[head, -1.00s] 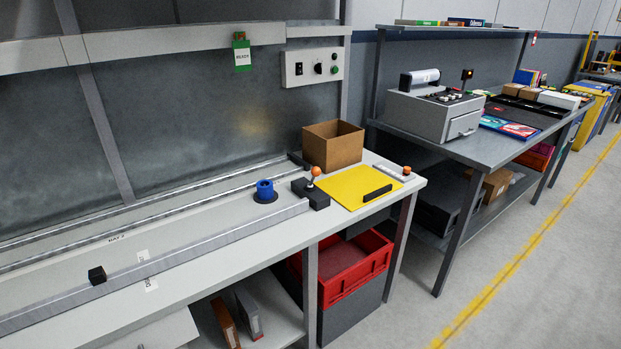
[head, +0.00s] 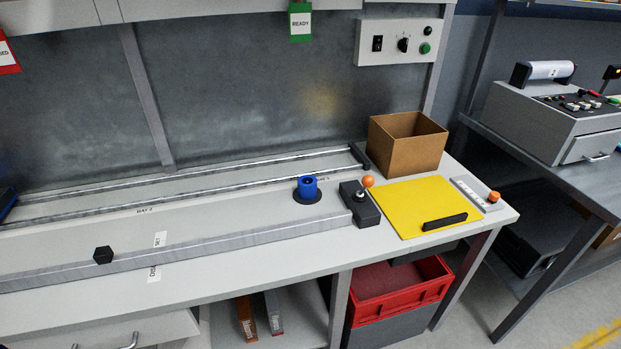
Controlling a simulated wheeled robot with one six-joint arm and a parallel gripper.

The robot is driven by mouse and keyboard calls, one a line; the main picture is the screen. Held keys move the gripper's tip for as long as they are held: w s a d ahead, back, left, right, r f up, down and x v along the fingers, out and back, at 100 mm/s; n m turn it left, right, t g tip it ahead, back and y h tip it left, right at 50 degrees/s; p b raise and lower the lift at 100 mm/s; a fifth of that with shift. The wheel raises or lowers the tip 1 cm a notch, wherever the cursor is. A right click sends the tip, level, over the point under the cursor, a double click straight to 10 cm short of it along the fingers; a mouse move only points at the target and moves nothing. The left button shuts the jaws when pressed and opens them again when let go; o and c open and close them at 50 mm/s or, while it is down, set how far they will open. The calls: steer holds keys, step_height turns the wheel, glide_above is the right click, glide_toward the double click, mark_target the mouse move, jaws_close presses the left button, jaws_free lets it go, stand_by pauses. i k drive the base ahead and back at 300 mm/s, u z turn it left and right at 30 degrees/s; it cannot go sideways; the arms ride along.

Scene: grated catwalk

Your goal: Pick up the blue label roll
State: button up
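The blue label roll (head: 307,187) stands upright on a round dark base on the grey workbench (head: 235,249), between the metal rails. It is a short blue cylinder with a hollow top. A black block with an orange-knobbed lever (head: 362,201) is just to its right. My gripper is not in view, so its state and its distance from the roll do not show.
A cardboard box (head: 408,150) and a yellow mat (head: 415,207) with a black bar stand right of the roll. A red crate (head: 400,292) is below the bench. Bare bench lies left of the roll.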

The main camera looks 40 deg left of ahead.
mark_target(305, 191)
steer(key=u, duration=0.35)
steer(key=i, duration=0.65)
steer(key=u, duration=1.05)
steer(key=i, duration=0.45)
steer(key=u, duration=0.45)
